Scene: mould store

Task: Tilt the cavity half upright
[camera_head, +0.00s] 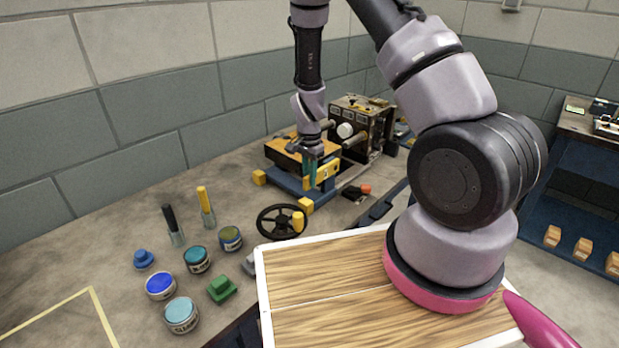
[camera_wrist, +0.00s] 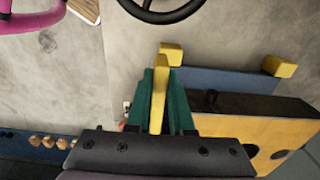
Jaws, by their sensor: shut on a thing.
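The block I take for the cavity half (camera_head: 288,156) rests on a blue base (camera_head: 287,184) with yellow corner blocks. It looks roughly flat, not upright. The wrist view shows its dark edge and yellow face with round holes (camera_wrist: 245,132), to the right of my fingers. My gripper (camera_head: 311,172) is at the block's right end, pointing down. Its teal fingers (camera_wrist: 157,100) are shut on a narrow yellow bar (camera_wrist: 158,93). How the bar joins the block is hidden by the gripper.
A black handwheel (camera_head: 281,222) with a yellow knob stands in front of the base. A dark machine (camera_head: 362,122) stands close behind. A red-ended tool (camera_head: 356,191) lies to the right. Several paint jars, brushes and small blocks occupy the bench's left. A wood-topped tray (camera_head: 330,270) is nearest me.

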